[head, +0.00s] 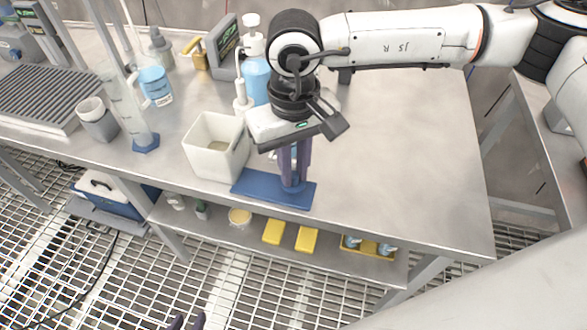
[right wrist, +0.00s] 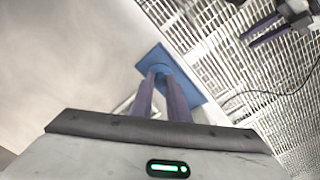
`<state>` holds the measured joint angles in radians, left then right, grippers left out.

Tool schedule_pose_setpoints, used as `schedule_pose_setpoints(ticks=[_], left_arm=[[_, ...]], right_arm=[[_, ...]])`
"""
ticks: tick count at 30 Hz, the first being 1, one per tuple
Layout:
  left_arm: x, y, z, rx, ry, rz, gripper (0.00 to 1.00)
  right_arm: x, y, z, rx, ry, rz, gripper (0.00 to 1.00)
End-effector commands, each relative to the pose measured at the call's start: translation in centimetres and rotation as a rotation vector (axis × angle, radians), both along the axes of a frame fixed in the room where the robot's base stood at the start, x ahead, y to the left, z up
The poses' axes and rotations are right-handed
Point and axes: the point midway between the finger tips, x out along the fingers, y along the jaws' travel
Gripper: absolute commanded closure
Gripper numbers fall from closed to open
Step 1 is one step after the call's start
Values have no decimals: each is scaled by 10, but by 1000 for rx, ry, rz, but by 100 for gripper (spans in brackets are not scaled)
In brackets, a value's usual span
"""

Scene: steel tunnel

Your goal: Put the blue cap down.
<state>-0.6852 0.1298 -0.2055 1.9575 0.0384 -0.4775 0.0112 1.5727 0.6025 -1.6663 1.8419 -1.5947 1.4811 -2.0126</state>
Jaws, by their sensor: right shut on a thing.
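My right gripper (head: 292,183) points down over a blue mat (head: 250,186) at the table's front edge. It is shut on the blue cap (head: 292,188), a small blue thing low between its purple fingertips. The right wrist view shows the cap (right wrist: 160,69) between the fingertips, against the mat (right wrist: 150,56). The fingers hide part of it, and I cannot tell whether it touches the mat. My left gripper (head: 187,321) shows only its fingertips at the bottom edge, over the floor grating. In the right wrist view its fingers (right wrist: 264,30) are apart and empty.
A white square bin (head: 213,165) stands just left of the mat. The table's right part is clear. A lower shelf holds yellow items (head: 273,232).

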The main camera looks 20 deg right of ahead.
Motion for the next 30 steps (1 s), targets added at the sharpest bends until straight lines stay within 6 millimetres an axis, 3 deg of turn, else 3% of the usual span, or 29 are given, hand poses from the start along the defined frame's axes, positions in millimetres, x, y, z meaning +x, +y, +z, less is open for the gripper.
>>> schedule_pose_setpoints(ticks=[12, 13, 16, 25, 30], left_arm=[[0, 1, -6, 1, 1, 2, 69], [0, 1, -5, 1, 1, 1, 69], [0, 1, -3, 1, 0, 1, 69], [3, 0, 2, -1, -9, 0, 69], [2, 0, 4, -3, -9, 1, 69]], right_arm=[[0, 0, -13, 1, -1, 0, 100], [0, 0, -13, 1, -2, 0, 84], [0, 0, -11, 1, -2, 0, 67], [0, 0, -10, 1, -2, 0, 67], [1, 1, 3, 3, -5, 0, 67]])
